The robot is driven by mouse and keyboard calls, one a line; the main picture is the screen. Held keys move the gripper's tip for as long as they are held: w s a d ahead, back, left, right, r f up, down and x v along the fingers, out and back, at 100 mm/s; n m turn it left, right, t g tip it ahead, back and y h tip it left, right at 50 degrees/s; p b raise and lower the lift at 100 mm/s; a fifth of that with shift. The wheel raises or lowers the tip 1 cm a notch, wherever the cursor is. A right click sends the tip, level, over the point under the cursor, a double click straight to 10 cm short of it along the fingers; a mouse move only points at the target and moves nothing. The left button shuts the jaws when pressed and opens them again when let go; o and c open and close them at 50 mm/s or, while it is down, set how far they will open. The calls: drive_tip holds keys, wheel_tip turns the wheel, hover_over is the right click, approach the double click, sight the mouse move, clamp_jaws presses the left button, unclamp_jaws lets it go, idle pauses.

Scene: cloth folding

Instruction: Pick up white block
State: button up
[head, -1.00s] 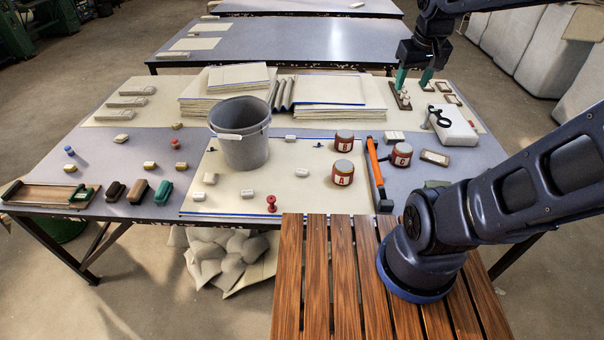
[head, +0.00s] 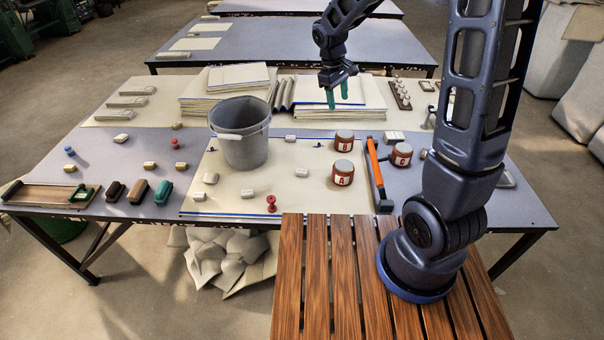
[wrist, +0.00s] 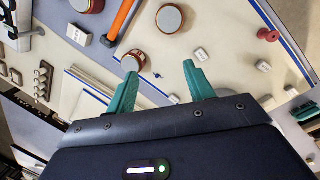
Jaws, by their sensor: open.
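Several small white blocks are on the table. One white block (head: 290,138) lies on the pale mat (head: 310,197) right of the bucket. Three others, a white block (head: 210,178), a white block (head: 198,196) and a white block (head: 247,193), lie nearer the front. Another white block (head: 394,136) sits right of the hammer. Which block is meant cannot be told. My gripper (head: 337,98) is open and empty, in the air before the paper stacks. In the wrist view, its green fingers (wrist: 160,80) are apart with nothing between them; a white block (wrist: 200,54) shows beyond them.
A grey bucket (head: 240,149) stands on the mat's left part. Red tins, including one tin (head: 343,173), and an orange-handled hammer (head: 375,165) lie to the right. Paper stacks (head: 335,90) rise behind.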

drive_tip(key=w+a+f+n+h, duration=0.1)
drive_tip(key=w+a+f+n, duration=0.15)
drive_tip(key=a+f, duration=0.8)
drive_tip(key=n+g+h, duration=0.1)
drive_tip(key=n, duration=0.3)
approach(303, 171)
drive_tip(key=f, duration=0.2)
drive_tip(key=shift+w+d+f, duration=0.3)
drive_tip(key=shift+w, duration=0.05)
drive_tip(key=shift+s+x, duration=0.15)
drive_tip(key=shift+x, duration=1.3)
drive_tip(key=shift+s+x, duration=0.15)
drive_tip(key=shift+x, duration=1.3)
drive_tip(key=shift+d, duration=0.1)
drive_tip(key=c, duration=1)
drive_tip(key=shift+r, duration=0.1)
drive_tip(key=shift+c, duration=0.2)
